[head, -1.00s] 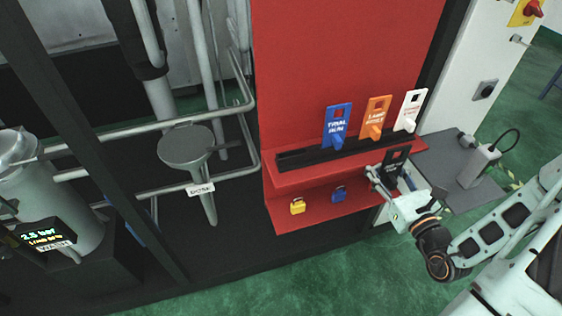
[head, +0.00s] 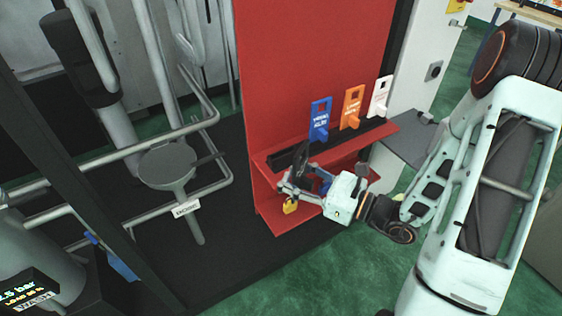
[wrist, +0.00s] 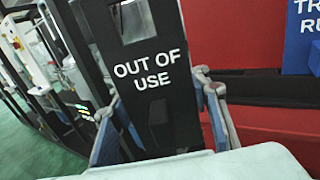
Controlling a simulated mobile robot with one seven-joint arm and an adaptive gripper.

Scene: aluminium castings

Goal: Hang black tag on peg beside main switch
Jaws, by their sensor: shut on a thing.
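My gripper (head: 291,187) is shut on the black tag (head: 302,153), in front of the left end of the red board's shelf. In the wrist view the black tag (wrist: 148,72) stands upright between the two fingers, its white words "OUT OF USE" facing the camera and a cut-out above them. A sliver of the yellow plate of the main switch (head: 457,6) shows at the top right edge of the head view, on the white cabinet; the rest is cut off.
Blue (head: 320,118), orange (head: 352,106) and white (head: 381,96) tags stand in the black rack on the red board (head: 315,50). A grey side shelf (head: 408,148) juts out right. Pipework stands left.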

